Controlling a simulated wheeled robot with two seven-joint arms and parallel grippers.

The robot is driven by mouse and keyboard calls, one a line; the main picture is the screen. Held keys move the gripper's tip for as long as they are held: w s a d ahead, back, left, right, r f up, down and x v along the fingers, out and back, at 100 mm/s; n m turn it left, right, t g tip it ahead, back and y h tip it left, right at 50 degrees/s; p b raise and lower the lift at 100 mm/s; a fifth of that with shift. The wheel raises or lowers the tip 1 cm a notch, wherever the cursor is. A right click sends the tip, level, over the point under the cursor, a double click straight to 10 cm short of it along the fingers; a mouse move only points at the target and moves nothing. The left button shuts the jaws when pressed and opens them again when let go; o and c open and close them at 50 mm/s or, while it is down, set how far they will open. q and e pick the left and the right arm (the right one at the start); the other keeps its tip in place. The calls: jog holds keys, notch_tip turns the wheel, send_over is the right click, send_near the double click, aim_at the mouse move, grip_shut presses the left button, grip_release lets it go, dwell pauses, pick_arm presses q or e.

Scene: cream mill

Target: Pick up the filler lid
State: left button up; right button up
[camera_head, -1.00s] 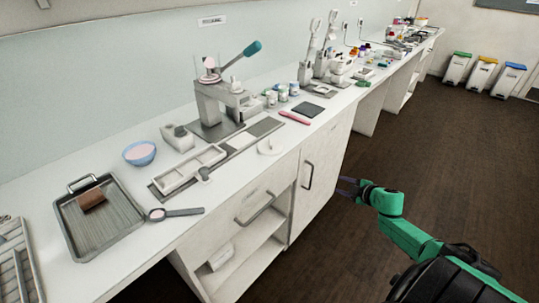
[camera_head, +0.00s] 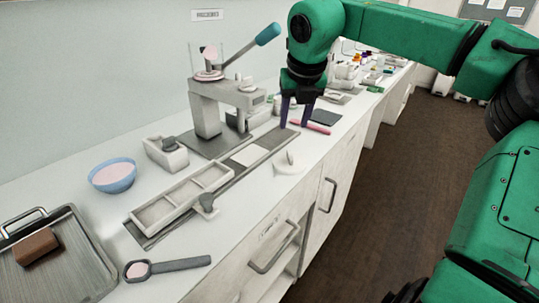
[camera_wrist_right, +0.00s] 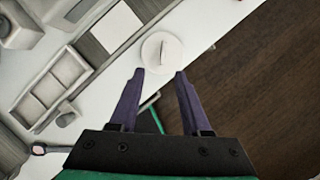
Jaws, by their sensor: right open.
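The filler lid looks like a white round disc with a raised upright fin (camera_head: 289,162), lying on the bench near its front edge, right of the grey rail. It also shows in the right wrist view (camera_wrist_right: 162,50), just beyond the fingertips. My right gripper (camera_head: 294,122) points down above the bench, its two purple fingers apart and empty. In the right wrist view my gripper (camera_wrist_right: 160,73) has its open gap lined up with the lid, not around it. My left gripper is not in view.
A grey lever press (camera_head: 207,110) stands behind the lid. A sectioned white tray (camera_head: 180,197) sits on the rail to the left. A blue bowl (camera_head: 113,178), a scoop (camera_head: 168,266) and a metal tray (camera_head: 75,262) lie further left. The dark floor is clear at right.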

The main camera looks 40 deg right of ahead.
jog(key=p, duration=0.1)
send_near(290, 155)
jog(key=shift+s+d+f, duration=0.1)
jog(key=shift+d+f, duration=0.1)
jog(key=shift+f, duration=0.4)
jog(key=shift+d+f, duration=0.15)
jog(key=shift+f, duration=0.5)
jog(key=x, duration=0.2)
jog(key=p+x, duration=0.1)
jog(key=x, duration=0.2)
jog(key=shift+w+f+p, duration=0.15)
jog(key=shift+w+p, duration=0.15)
jog(key=shift+w, duration=0.15)
jog(key=shift+w+f, duration=0.15)
jog(key=shift+f, duration=0.2)
jog(key=shift+w+d+f, duration=0.1)
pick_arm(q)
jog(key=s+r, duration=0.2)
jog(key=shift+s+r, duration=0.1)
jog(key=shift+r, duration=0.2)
pick_arm(e)
grip_shut()
